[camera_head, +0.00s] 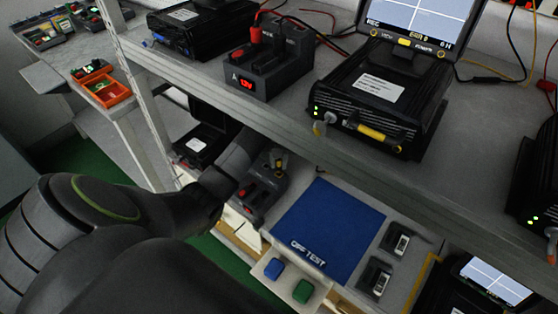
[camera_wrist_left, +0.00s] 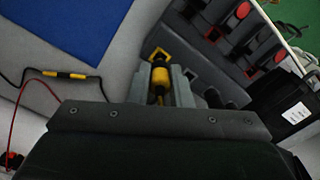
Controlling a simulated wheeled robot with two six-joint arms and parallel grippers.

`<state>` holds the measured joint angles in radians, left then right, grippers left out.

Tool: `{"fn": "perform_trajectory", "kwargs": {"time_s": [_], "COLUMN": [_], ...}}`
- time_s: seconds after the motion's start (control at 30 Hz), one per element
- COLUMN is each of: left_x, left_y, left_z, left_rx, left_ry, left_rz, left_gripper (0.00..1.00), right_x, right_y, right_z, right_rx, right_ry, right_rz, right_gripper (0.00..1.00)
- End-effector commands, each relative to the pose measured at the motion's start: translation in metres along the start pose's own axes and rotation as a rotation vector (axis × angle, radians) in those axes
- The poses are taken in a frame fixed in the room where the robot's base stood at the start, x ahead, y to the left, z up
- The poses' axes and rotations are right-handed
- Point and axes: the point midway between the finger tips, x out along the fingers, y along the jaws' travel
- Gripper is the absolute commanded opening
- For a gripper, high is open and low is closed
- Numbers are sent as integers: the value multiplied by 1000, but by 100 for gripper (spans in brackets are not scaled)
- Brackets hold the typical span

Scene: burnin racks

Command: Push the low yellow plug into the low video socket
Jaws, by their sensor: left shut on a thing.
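My left gripper (camera_wrist_left: 157,92) is shut on the low yellow plug (camera_wrist_left: 160,78), which shows between its two grey fingers in the left wrist view. Just beyond the plug's tip is a yellow square frame (camera_wrist_left: 158,54), which looks like the low video socket, on a dark grey block (camera_wrist_left: 228,75). The plug points at this frame; I cannot tell whether its tip is inside or touching. In the head view the plug is a small yellow spot (camera_head: 280,165) near the dark block on the lower shelf, and my left arm partly covers the area. My right gripper is not in view.
A blue mat (camera_head: 325,228) covers the middle of the lower shelf. A black lead with yellow bands (camera_wrist_left: 62,74) lies beside the gripper. The upper shelf edge (camera_head: 300,150) runs close above. A black case (camera_wrist_left: 285,105) stands beyond the block.

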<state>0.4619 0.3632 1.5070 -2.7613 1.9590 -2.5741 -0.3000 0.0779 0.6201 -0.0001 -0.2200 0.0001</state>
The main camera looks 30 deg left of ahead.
Motion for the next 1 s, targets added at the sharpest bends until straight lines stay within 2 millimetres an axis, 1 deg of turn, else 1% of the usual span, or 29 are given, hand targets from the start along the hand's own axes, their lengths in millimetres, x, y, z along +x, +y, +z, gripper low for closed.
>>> {"fn": "perform_trajectory", "kwargs": {"time_s": [0.37,0.73,1.0], "left_x": [0,2,1], "left_y": [0,0,0], "left_z": [0,0,0], "left_rx": [0,0,0], "left_ry": [1,1,1], "left_rz": [0,1,1], "left_gripper": [3,3,3], "right_x": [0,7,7], "right_y": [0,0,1], "right_z": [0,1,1], "right_rx": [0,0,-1], "right_ry": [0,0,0], "right_rz": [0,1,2], "right_gripper": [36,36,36]}}
